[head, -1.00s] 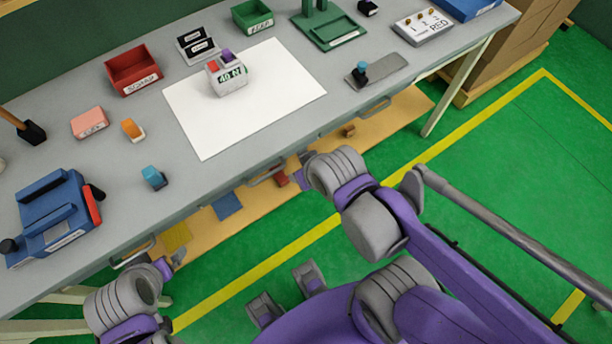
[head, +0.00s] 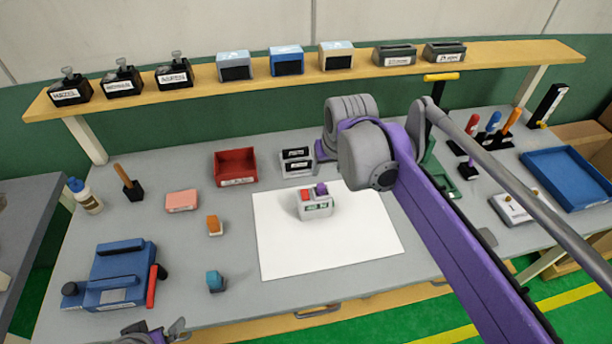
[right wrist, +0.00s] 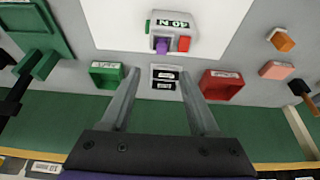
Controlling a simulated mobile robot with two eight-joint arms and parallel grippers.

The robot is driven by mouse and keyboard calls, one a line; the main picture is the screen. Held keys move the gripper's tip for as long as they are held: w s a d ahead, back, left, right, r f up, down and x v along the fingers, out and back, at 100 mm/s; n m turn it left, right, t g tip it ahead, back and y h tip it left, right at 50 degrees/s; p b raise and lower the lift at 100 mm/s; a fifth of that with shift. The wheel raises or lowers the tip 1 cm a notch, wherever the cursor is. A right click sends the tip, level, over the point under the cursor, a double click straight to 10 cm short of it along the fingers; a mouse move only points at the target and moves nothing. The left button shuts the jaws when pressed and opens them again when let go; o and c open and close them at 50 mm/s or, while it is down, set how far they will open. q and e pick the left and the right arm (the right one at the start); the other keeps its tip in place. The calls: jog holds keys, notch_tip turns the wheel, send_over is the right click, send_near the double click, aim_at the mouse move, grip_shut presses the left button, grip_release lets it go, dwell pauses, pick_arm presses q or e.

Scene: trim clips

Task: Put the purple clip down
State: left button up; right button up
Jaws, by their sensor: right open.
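The purple clip (head: 321,189) sits on top of the small grey block marked 40 N (head: 316,210), beside a red piece (head: 308,194). The right wrist view also shows the purple clip (right wrist: 162,46) and red piece (right wrist: 183,44) on the block. My right gripper (right wrist: 157,75) is open and empty. In that picture its fingertips lie below the clip, on either side of a black-and-white labelled holder, apart from the clip. In the head view its fingers are hidden behind my wrist. My left gripper (head: 165,333) is partly cut off at the bottom edge.
The block stands on a white sheet (head: 285,250) with free room around it. A red bin (head: 235,167) and the labelled holder (head: 297,161) stand behind. A blue fixture (head: 120,275) is at left. A shelf (head: 300,75) runs above the back.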

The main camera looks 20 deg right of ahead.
aim_at(322, 187)
jog(key=x, duration=1)
jog(key=shift+s+a+f, duration=0.25)
jog(key=shift+f, duration=0.05)
grip_shut()
